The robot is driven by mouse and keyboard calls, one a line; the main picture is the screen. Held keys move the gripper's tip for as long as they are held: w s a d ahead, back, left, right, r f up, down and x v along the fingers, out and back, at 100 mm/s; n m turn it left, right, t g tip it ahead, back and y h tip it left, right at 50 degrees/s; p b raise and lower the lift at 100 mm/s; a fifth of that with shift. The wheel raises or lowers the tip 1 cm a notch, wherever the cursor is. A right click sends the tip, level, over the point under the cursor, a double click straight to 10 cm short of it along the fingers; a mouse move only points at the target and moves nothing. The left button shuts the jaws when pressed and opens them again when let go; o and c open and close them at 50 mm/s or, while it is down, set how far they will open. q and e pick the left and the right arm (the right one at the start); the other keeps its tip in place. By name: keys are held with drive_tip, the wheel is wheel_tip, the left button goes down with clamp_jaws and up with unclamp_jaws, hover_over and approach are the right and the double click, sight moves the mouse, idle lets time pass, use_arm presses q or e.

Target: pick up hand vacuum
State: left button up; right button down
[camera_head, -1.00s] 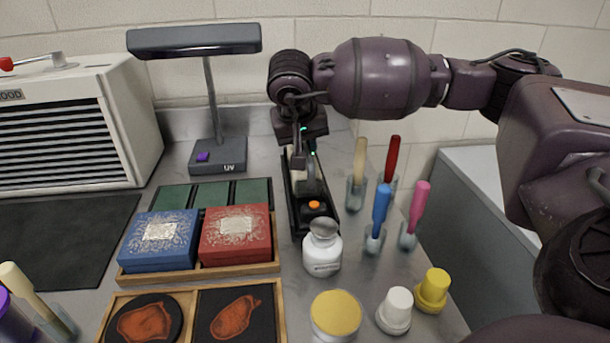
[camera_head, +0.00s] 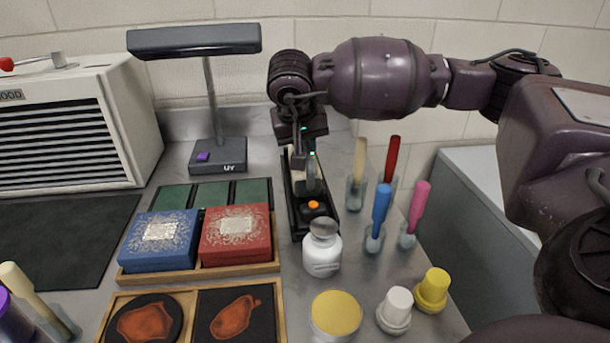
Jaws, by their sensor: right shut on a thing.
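The hand vacuum (camera_head: 313,186) is a small, pale and dark grey body with an orange button at its near end. It sits in a narrow black tray (camera_head: 293,215) behind the white jar. My right gripper (camera_head: 303,160) points down from above and is shut on the hand vacuum at its far part. The fingers and the wrist hide part of the vacuum. I cannot tell whether it is lifted clear of the tray. My left gripper is not in view.
A white jar (camera_head: 322,253) stands close in front of the tray. Brushes in glass holders, such as the blue one (camera_head: 382,205), stand to the right. Boxes, red (camera_head: 236,240) and blue (camera_head: 160,247), lie left. A UV lamp (camera_head: 217,155) stands behind left.

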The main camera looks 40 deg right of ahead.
idle(0.5)
wheel_tip(320, 180, up, 20)
drive_tip(key=p, duration=0.3)
idle(0.3)
drive_tip(key=c, duration=1.7)
unclamp_jaws()
clamp_jaws()
